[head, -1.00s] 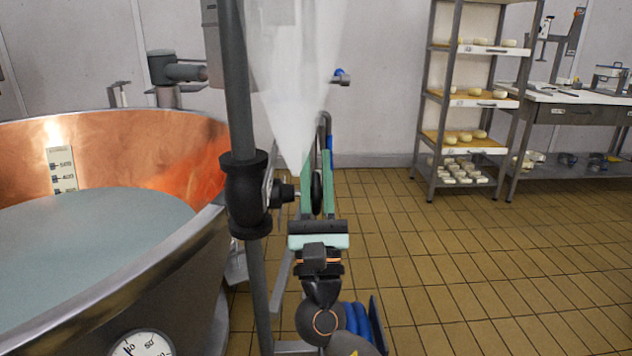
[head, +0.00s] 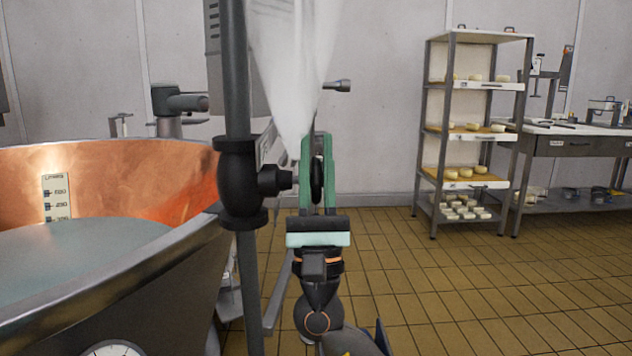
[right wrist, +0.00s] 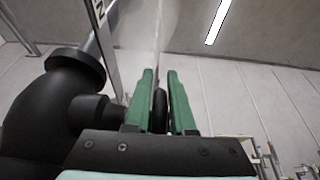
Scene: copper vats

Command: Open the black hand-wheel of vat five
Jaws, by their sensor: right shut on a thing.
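The black hand-wheel (head: 316,181) is seen edge-on, on a short stem at the right side of a black valve body (head: 240,182) on a grey upright pipe. My right gripper (head: 317,146) has its green fingers on either side of the wheel and is shut on it. The right wrist view also shows the wheel (right wrist: 160,108) between the fingers (right wrist: 160,74). How far the wheel is turned cannot be told. The copper-lined vat (head: 120,170) stands at the left, holding pale liquid. No vat number is readable. My left gripper is not in view.
A white translucent cone (head: 285,65) hangs just above and behind the wheel. A rack of cheeses (head: 432,190) and a workbench (head: 575,145) stand at the back right. The tiled floor (head: 400,270) between is clear.

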